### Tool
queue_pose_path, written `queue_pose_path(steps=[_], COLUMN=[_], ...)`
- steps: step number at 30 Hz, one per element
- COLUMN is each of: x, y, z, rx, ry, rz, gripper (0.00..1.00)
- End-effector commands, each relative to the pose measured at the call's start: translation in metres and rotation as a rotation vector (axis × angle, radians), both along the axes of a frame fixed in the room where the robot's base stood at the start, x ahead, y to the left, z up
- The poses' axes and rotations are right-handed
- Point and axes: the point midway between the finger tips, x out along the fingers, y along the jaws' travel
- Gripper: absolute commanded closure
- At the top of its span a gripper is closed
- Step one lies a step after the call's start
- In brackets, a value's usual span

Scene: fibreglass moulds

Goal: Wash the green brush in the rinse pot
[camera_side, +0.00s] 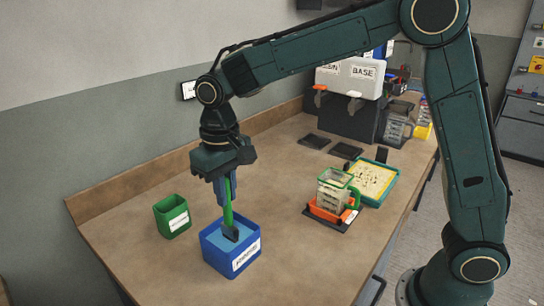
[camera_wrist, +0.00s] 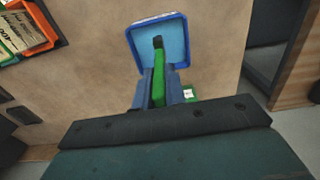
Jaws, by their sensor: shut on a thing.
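My gripper (camera_side: 221,190) is shut on the green brush (camera_side: 228,214) and holds it handle up, bristles down. The brush also shows between the fingers in the wrist view (camera_wrist: 158,85). The rinse pot (camera_side: 231,262) is a blue square box with a white label and light blue inside, and it shows in the wrist view too (camera_wrist: 134,45). The brush's dark head (camera_side: 231,234) is over or inside the pot's opening. I cannot tell whether it touches the liquid.
A green open box (camera_side: 172,217) stands left of the pot. To the right are a clear jug with a green handle (camera_side: 334,192) on an orange scale (camera_side: 328,213) and a green-rimmed yellow tray (camera_side: 371,180). The front table is clear.

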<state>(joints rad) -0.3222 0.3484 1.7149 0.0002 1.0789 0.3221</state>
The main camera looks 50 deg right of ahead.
Motion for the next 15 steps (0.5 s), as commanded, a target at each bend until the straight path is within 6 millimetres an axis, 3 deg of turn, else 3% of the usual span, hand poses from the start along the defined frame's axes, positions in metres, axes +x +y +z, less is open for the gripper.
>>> queue_pose_path(steps=[15], x=[0.001], y=[0.0], z=[0.012], rx=[0.001], ry=[-0.002], rz=[0.0], gripper=[1.0])
